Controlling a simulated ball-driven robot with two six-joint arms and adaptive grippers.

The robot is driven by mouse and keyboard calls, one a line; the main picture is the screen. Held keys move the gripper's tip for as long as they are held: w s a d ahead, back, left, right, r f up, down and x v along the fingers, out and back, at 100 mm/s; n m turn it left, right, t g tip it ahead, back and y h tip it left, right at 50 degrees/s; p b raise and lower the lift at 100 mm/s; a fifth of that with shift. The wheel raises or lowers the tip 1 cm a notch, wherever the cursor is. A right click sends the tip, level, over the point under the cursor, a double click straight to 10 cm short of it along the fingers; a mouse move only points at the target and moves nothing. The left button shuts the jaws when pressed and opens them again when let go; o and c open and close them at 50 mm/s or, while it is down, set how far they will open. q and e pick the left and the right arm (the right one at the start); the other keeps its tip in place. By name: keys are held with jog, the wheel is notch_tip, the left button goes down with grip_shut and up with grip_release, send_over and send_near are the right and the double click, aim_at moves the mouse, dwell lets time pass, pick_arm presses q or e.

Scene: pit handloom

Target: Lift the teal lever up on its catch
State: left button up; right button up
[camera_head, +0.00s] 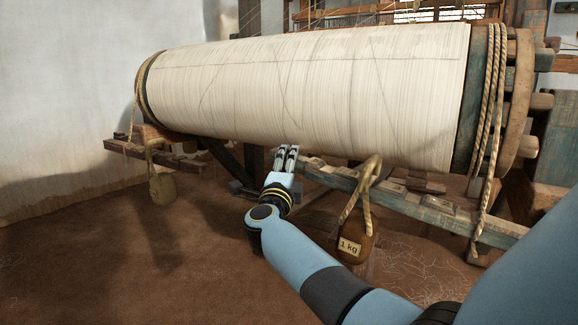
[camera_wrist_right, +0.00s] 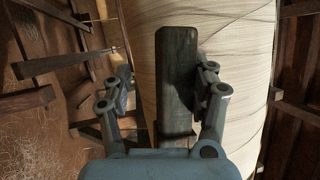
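The teal lever (camera_head: 420,207) is a long, worn, painted beam sloping down to the right below the big cloth roll. Its left end is near my right gripper (camera_head: 287,153), whose fingers point up in the head view. In the right wrist view a dark greenish bar (camera_wrist_right: 177,85), apparently the lever's end, stands between the two fingers. The right-hand finger is close to the bar; a gap shows on the left. The gripper looks open, and I cannot tell whether it touches. The catch cannot be made out. My left gripper is not in view.
The cloth roll (camera_head: 310,95) hangs close above the gripper. A 1 kg weight (camera_head: 355,240) hangs by a rope loop over the lever. Another weight (camera_head: 162,188) hangs at the left wooden beam (camera_head: 155,158). Ropes (camera_head: 490,120) wrap the roll's right end. The floor (camera_head: 120,265) at left is clear.

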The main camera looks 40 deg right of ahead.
jog(key=shift+f, duration=0.15)
jog(key=v, duration=0.7)
jog(key=shift+s+a, duration=0.15)
jog(key=shift+a, duration=0.05)
jog(key=shift+c, duration=0.3)
